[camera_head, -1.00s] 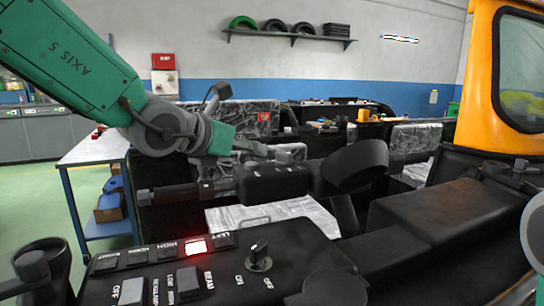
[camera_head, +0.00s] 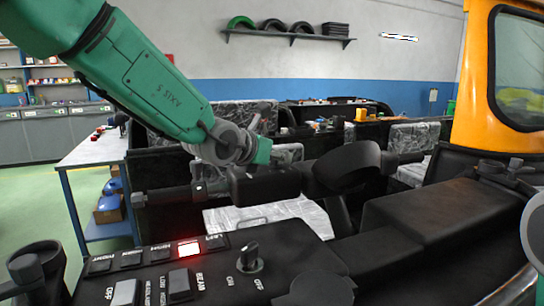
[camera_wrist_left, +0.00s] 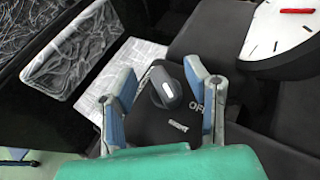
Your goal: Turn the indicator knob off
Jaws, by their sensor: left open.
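The black round indicator knob (camera_wrist_left: 166,86), with a pale pointer line, shows in the left wrist view on a dark housing. The labels OFF and RIGHT are beside it. My left gripper (camera_wrist_left: 160,68) is open, with one blue finger on each side of the knob; I cannot tell whether they touch it. In the head view its palm (camera_head: 262,150) is just behind the handlebar's dark switch housing (camera_head: 265,187), and its fingers are mostly hidden. The knob cannot be made out in that view. A red light (camera_head: 188,249) is lit on the panel near LEFT.
The front panel holds another ON/OFF knob (camera_head: 250,257) and a beam switch (camera_head: 179,284). A black round cup shape (camera_head: 345,168) stands right of the housing. A white dial (camera_wrist_left: 285,30) is at upper right in the wrist view. A blue-framed table (camera_head: 95,150) is at left.

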